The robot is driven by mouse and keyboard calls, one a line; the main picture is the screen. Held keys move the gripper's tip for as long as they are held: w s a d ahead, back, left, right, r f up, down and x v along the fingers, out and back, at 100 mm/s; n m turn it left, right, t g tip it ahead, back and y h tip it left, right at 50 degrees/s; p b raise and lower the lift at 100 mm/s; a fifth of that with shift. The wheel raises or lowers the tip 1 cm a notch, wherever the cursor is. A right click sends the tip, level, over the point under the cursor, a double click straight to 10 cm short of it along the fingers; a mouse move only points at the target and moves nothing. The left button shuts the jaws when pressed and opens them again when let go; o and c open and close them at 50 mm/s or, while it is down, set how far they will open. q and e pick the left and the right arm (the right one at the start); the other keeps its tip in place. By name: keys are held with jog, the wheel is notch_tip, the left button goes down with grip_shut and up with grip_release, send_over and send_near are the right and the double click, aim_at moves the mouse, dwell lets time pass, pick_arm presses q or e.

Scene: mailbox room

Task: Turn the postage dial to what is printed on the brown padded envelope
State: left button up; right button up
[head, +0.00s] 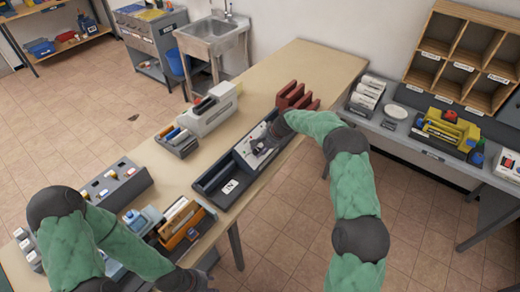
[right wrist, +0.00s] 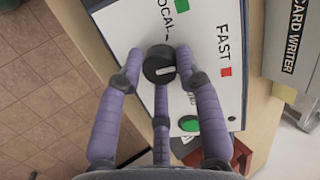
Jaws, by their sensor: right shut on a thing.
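The black dial knob (right wrist: 152,62) with a short white mark sits on a white panel (right wrist: 203,100) in the right wrist view. The mark lies nearly level, its right end roughly toward the red square beside "FAST". "LOCAL" is printed above the knob. My right gripper (right wrist: 160,68) is shut on the knob, purple fingers on both sides. In the head view my right gripper (head: 262,146) is over the panel of the dark tray-like unit (head: 222,196). A brown-orange item (head: 178,240) stands in a rack; I cannot read any print on it. My left gripper (head: 190,281) is at the bottom edge, fingers unclear.
A green button (right wrist: 189,123) is below the knob. A grey "CARD WRITER" box (right wrist: 295,45) stands right in the wrist view. Red holders (head: 296,96), a white machine (head: 212,108) and a grey switch box (head: 116,186) share the table (head: 300,62). Cubbyholes (head: 465,55) stand right.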

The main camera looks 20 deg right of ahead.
jog(key=shift+s+a+f, duration=0.35)
jog(key=shift+a+f, duration=0.05)
jog(key=o, duration=1.1)
jog(key=shift+c, duration=0.2)
jog(key=shift+o, duration=0.2)
jog(key=shift+r, duration=0.2)
jog(key=shift+w+d+r, duration=0.1)
jog(key=shift+w, duration=0.1)
jog(key=shift+d+r, duration=0.15)
jog(key=v, duration=1.1)
jog(key=shift+r, duration=0.2)
jog(key=shift+s, duration=0.1)
jog(key=shift+d, duration=0.1)
